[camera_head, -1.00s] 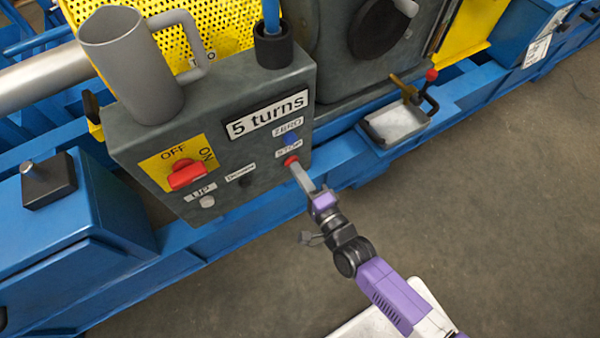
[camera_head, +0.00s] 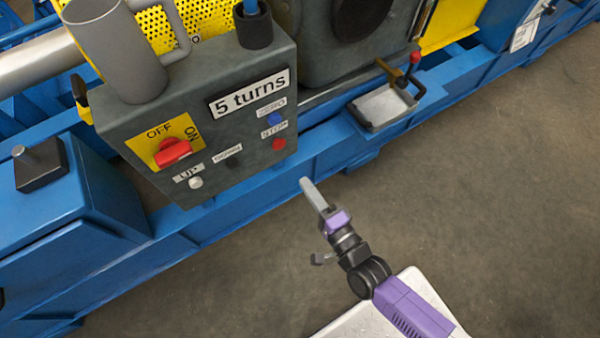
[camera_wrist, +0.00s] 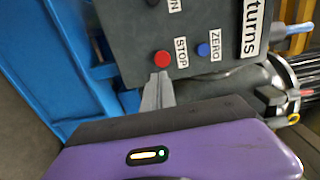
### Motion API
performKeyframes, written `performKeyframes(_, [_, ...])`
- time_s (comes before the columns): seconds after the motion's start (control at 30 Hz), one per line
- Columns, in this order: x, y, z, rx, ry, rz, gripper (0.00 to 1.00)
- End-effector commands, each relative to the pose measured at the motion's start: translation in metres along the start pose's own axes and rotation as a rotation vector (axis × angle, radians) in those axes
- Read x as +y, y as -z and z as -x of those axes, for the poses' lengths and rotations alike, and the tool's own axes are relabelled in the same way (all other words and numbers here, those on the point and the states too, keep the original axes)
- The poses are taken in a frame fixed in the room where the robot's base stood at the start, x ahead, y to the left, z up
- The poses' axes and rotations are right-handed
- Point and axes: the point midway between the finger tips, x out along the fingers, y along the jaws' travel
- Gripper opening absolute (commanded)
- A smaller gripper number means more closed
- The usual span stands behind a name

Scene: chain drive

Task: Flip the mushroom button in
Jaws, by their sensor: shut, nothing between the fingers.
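The red mushroom button (camera_head: 279,143) sits under the STOP label on the grey control box (camera_head: 205,108). It also shows in the wrist view (camera_wrist: 162,58), just beyond my fingertips. My gripper (camera_head: 306,182) is shut and empty, below and to the right of the button in the head view, apart from it. In the wrist view my fingers (camera_wrist: 158,78) point up towards the button. I cannot tell from the frames how far in the button is pressed.
A blue ZERO button (camera_head: 275,118), a black button (camera_head: 233,162), a white UP button (camera_head: 195,183) and a red ON/OFF switch (camera_head: 172,152) share the panel. Open floor lies to the right.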

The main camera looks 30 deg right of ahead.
Motion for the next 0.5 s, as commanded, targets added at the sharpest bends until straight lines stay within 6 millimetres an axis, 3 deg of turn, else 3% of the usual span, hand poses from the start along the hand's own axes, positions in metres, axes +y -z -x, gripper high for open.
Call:
performKeyframes(0.2, [0.000,0.000,0.023,0.000,-0.001,0.000,0.00])
performKeyframes(0.5, [0.001,0.000,0.026,0.000,-0.001,0.000,0.00])
